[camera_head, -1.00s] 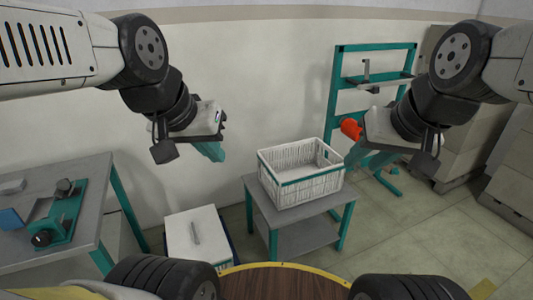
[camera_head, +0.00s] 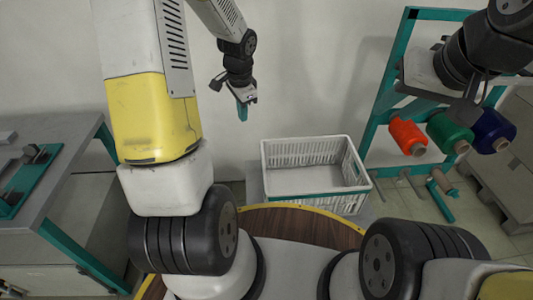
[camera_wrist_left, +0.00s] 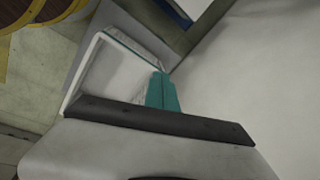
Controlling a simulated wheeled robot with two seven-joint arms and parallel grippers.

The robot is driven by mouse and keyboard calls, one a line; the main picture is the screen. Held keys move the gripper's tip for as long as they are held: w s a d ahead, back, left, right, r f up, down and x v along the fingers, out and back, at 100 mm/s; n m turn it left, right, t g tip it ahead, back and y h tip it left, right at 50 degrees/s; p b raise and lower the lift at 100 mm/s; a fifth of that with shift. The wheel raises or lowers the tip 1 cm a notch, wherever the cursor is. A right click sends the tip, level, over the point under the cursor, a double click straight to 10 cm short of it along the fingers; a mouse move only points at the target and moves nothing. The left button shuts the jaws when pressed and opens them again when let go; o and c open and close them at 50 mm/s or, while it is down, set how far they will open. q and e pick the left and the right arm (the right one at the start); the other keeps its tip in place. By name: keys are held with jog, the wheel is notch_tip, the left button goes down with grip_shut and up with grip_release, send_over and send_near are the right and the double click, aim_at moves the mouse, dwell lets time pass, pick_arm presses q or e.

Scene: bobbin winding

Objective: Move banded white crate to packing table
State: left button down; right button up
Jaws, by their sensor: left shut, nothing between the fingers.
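The white crate (camera_head: 305,152) has slatted walls and a teal band around it. It stands upright and looks empty on a small grey stand (camera_head: 254,185), just beyond my base. The crate also shows in the left wrist view (camera_wrist_left: 108,72). My left gripper (camera_head: 242,113) is shut and empty, above and to the left of the crate, apart from it. Its teal fingers also show in the wrist view (camera_wrist_left: 162,92). My right gripper (camera_head: 400,102) is at the upper right, in front of the rack; its jaws are unclear. I cannot tell which surface is the packing table.
A teal rack (camera_head: 385,110) at the right holds a red spool (camera_head: 408,137), a green spool (camera_head: 450,133) and a blue spool (camera_head: 493,131). A grey table (camera_head: 60,205) with a teal device stands at the left. Grey boxes are at the far right. A plain wall is behind.

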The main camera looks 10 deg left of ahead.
pick_arm(q)
jog(key=w+d+f+m+g, duration=0.1)
jog(key=d+f+m, duration=0.1)
jog(key=f, duration=1.4)
jog(key=w+d+f+m+g, duration=0.1)
jog(key=d+f+m, duration=0.1)
jog(key=f, duration=1.4)
jog(key=shift+w+m+h, duration=0.2)
jog(key=shift+m+h, duration=0.1)
jog(key=shift+m, duration=0.3)
jog(key=shift+f, duration=0.1)
jog(key=w+d, duration=0.2)
jog(key=d, duration=0.6)
jog(key=w+d, duration=0.2)
jog(key=d, duration=0.5)
jog(key=shift+w+d, duration=0.25)
jog(key=shift+d, duration=0.1)
